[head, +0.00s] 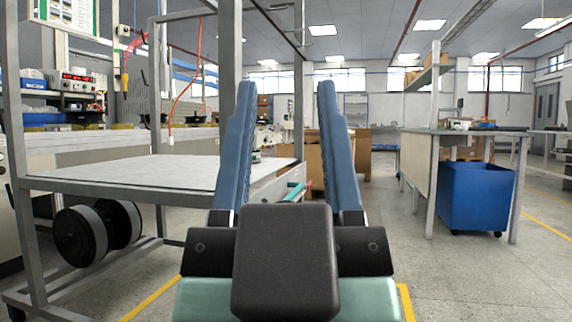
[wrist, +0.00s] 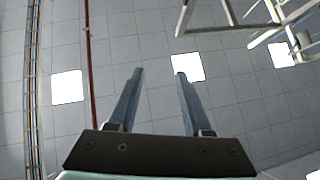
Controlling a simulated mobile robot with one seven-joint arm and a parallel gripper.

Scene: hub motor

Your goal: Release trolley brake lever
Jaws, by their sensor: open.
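My gripper (head: 286,84) stands upright in the middle of the head view, its two blue fingers spread apart with nothing between them. In the wrist view my gripper (wrist: 159,72) is also open and empty, against the ceiling. A grey metal-framed trolley (head: 120,182) with a flat top stands to the left of and beyond my gripper. A caster (head: 17,313) shows under its near left corner, cut by the picture's edge. I cannot make out a brake lever; my gripper and arm hide part of the view. My gripper appears apart from the trolley.
Black wheel-like hubs (head: 82,234) sit on the trolley's lower level. A workbench (head: 75,140) with instruments runs behind it. A blue bin (head: 476,196) stands under a bench at right. The floor (head: 455,275) at front right is clear.

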